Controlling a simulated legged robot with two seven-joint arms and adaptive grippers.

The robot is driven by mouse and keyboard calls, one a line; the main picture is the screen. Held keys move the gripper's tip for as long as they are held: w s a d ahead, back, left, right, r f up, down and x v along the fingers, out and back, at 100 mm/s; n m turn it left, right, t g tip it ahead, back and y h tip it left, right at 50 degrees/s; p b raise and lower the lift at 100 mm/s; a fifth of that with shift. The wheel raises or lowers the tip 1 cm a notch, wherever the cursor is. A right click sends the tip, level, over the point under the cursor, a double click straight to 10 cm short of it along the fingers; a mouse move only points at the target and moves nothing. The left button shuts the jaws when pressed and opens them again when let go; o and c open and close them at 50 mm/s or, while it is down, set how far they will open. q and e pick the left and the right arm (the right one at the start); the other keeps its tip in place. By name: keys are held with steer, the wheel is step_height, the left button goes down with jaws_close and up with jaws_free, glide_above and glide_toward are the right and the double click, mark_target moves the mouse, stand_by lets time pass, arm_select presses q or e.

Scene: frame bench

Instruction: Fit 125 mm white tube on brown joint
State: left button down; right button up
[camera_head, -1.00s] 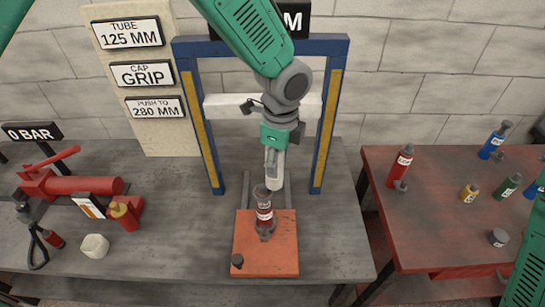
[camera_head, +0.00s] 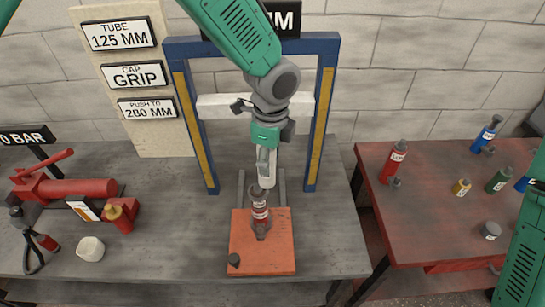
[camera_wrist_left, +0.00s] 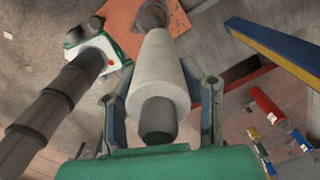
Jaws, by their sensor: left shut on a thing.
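My left gripper (camera_head: 265,150) hangs from the top of the head view, shut on the white tube (camera_head: 266,170). In the left wrist view the gripper (camera_wrist_left: 163,108) has a finger on each side of the pale tube (camera_wrist_left: 158,65), with a dark core at its near end. The tube's lower end is right at the top of the brown joint (camera_head: 260,211), which carries a white label and stands upright on an orange plate (camera_head: 262,258). I cannot tell if they touch. My right gripper is out of view.
A blue and yellow frame (camera_head: 186,115) with a white crossbar stands behind the plate. A red pump (camera_head: 70,189) and a pale block (camera_head: 90,249) are at left. A red table (camera_head: 430,225) at right holds several coloured bottles.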

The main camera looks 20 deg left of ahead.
arm_select(q)
steer(key=shift+a, duration=0.6)
steer(key=shift+a+f, duration=0.2)
steer(key=shift+a, duration=0.45)
steer(key=shift+d+f, duration=0.2)
steer(key=shift+d, duration=0.15)
steer(key=shift+d+f, duration=0.25)
steer(key=shift+d, duration=0.45)
steer(key=shift+f+b, duration=0.1)
steer(key=shift+b, duration=0.2)
steer(key=shift+a+f, duration=0.1)
steer(key=shift+a, duration=0.7)
steer(key=shift+r, duration=0.3)
steer(key=shift+d+r+p, duration=0.25)
steer(key=shift+d+p, duration=0.05)
steer(key=shift+d, duration=0.4)
steer(key=shift+a, duration=0.95)
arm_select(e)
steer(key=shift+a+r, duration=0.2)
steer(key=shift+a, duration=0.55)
